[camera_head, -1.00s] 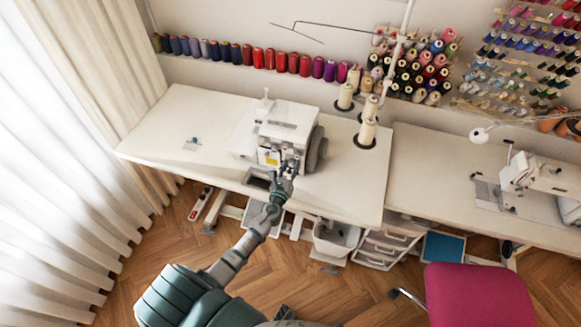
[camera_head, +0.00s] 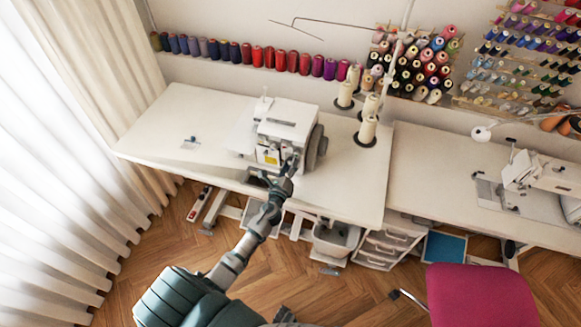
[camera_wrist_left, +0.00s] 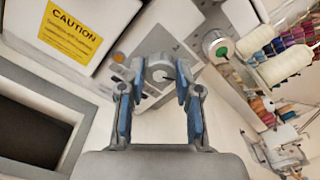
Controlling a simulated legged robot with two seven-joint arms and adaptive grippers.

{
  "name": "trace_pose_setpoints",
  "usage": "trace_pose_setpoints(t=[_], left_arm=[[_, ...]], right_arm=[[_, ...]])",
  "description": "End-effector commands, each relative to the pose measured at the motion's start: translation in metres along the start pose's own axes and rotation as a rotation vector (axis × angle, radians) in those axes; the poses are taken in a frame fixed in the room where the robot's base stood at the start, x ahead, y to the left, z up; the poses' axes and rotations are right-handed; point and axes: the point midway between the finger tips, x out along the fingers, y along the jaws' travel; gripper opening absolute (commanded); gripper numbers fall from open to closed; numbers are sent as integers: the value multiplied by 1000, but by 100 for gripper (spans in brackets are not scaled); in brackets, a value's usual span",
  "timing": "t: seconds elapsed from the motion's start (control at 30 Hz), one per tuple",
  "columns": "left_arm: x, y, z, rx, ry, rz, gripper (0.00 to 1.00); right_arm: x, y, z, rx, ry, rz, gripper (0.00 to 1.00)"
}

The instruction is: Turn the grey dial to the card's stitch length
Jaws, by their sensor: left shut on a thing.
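The white sewing machine (camera_head: 287,124) stands on the table, with my left gripper (camera_head: 293,163) at its front right side. In the left wrist view, the round grey dial (camera_wrist_left: 158,75) has a dark mark on its face. The fingers of my left gripper, which shows there too (camera_wrist_left: 158,80), are shut on the dial from both sides. I cannot read a number on the dial. I cannot make out a stitch length card in either view. My right gripper is not in view.
A yellow caution label (camera_wrist_left: 70,32) is on the machine. Thread cones (camera_head: 367,130) stand right of it on the white table (camera_head: 340,185). A second sewing machine (camera_head: 535,172) and a pink chair (camera_head: 478,295) are at the right.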

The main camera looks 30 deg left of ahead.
Motion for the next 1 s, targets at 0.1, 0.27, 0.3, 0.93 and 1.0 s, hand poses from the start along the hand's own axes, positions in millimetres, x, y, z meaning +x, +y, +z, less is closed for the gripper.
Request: trace_pose_setpoints(t=[0.1,0.27,0.3,0.93,1.0], left_arm=[[0,2,-1,-110,-1,3,0],[0,3,0,-262,-2,4,0],[0,3,-1,-301,-2,4,0],[-1,4,-1,-875,-2,7,0],[-1,4,-1,-924,-2,8,0]], right_arm=[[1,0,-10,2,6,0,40],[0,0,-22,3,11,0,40],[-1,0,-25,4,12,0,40],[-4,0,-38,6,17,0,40],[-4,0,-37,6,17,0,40]])
